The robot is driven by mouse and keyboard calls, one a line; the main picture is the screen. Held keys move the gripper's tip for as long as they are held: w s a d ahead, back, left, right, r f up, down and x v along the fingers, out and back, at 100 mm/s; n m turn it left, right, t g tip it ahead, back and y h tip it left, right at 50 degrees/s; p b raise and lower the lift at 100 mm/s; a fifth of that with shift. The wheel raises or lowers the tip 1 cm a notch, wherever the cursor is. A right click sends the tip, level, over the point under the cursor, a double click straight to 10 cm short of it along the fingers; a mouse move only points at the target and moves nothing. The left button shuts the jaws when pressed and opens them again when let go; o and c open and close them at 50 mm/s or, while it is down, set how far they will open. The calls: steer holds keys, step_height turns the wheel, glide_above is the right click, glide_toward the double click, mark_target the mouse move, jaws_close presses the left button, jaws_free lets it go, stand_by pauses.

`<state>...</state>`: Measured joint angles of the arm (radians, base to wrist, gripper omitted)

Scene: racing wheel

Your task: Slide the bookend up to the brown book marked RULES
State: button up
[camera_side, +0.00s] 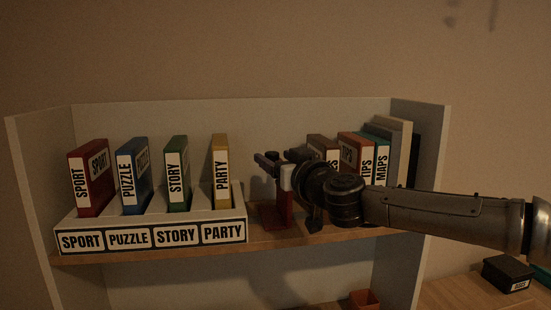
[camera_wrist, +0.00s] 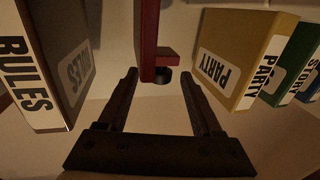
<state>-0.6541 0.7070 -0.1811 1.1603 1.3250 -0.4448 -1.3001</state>
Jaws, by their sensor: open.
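The brown book marked RULES (camera_wrist: 45,65) stands at the left of the wrist view, apart from the bookend. In the side view the brown book (camera_side: 322,143) is mostly hidden behind my arm. The red bookend (camera_wrist: 149,35) is at the top middle of the wrist view, between the RULES and PARTY books. Its red foot (camera_side: 271,216) rests on the shelf in the side view, partly covered by my gripper. My gripper (camera_wrist: 160,78) is open, its fingertips apart on either side of the bookend's lower end in the picture. I cannot tell whether they touch it.
A white holder (camera_side: 151,218) at left carries the SPORT, PUZZLE, STORY and PARTY books. The PARTY book (camera_wrist: 240,62) is close to my right-hand finger in the wrist view. TIPS (camera_side: 352,146) and MAPS (camera_side: 380,165) books stand right of RULES. The shelf has side walls.

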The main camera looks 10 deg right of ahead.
steer(key=shift+w+a, duration=0.1)
steer(key=shift+w, duration=0.25)
jaws_close()
stand_by(1.3)
